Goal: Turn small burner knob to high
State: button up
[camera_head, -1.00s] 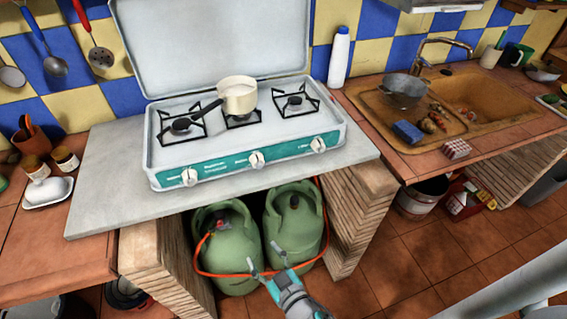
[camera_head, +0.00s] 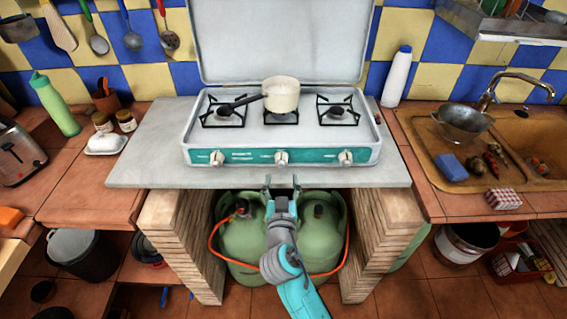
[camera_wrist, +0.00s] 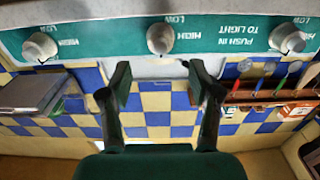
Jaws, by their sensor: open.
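The white stove has a teal front panel (camera_head: 320,157) with three round white knobs: a left knob (camera_head: 217,158), a middle knob (camera_head: 281,157) and a right knob (camera_head: 345,158). The middle knob also shows in the wrist view (camera_wrist: 160,38), beside HIGH and LOW lettering. My gripper (camera_head: 282,182) is open and empty, just below and in front of the middle knob. In the wrist view its fingers (camera_wrist: 158,82) are spread apart, lined up with that knob and not around it. Which knob serves the small burner is not readable here.
A white saucepan (camera_head: 281,95) stands on the middle burner, its dark handle pointing left. The pale counter (camera_head: 150,165) juts out under the stove. Below it stand green gas bottles (camera_head: 241,245) with an orange hose, between brick supports (camera_head: 180,240).

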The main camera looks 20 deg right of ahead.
aim_at(281, 165)
jog(key=x, duration=0.7)
jog(key=shift+w, duration=0.2)
jog(key=c, duration=1.1)
jog(key=shift+c, duration=0.2)
